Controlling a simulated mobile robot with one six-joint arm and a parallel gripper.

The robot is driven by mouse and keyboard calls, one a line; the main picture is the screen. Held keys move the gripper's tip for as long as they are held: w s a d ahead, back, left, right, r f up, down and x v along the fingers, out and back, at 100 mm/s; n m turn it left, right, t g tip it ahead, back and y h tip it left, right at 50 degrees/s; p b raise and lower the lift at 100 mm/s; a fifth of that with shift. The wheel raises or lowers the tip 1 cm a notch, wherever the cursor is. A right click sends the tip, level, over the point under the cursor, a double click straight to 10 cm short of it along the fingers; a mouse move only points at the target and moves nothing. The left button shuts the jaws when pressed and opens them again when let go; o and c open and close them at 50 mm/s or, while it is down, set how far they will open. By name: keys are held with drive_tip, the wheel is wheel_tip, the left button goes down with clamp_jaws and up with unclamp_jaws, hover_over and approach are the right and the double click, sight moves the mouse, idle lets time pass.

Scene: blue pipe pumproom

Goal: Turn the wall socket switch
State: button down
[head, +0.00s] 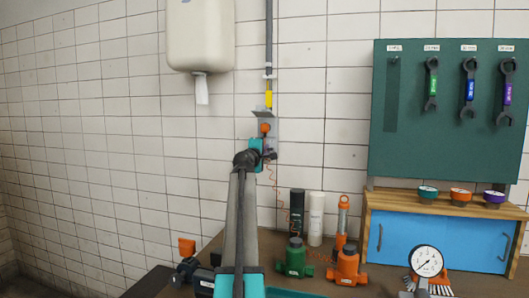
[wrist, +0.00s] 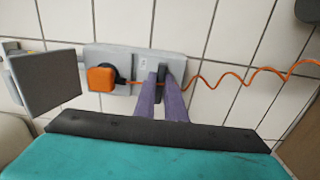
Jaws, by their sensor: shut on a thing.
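The wall socket's grey plate (wrist: 130,58) is on the white tiled wall. It carries an orange plug-like piece (wrist: 102,78) with a dark round surround. My gripper (wrist: 163,76) has its two purple fingers against the plate's right part, right of the orange piece. In the head view my gripper (head: 269,151) is at the wall just below the orange piece (head: 265,128). The switch's exact angle cannot be told.
An orange coiled cord (wrist: 232,80) runs right from the socket. A grey flap (wrist: 45,80) stands out at the left. A white dispenser (head: 201,35) hangs above left. Bottles (head: 316,218) and a pressure gauge (head: 427,262) stand below right, near a green tool board (head: 440,155).

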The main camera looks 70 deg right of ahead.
drive_tip(key=shift+r, duration=0.25)
drive_tip(key=c, duration=1.8)
unclamp_jaws()
drive_tip(key=shift+d+f, duration=0.1)
drive_tip(key=shift+d, duration=0.05)
drive_tip(key=shift+f, duration=0.15)
drive_tip(key=shift+s+a+b, duration=0.15)
drive_tip(key=shift+a, duration=2.15)
drive_tip(key=shift+s+a+b, duration=0.15)
drive_tip(key=shift+a+b, duration=0.05)
drive_tip(key=shift+a, duration=2.15)
drive_tip(key=shift+s+a+b, duration=0.15)
drive_tip(key=shift+a, duration=2.15)
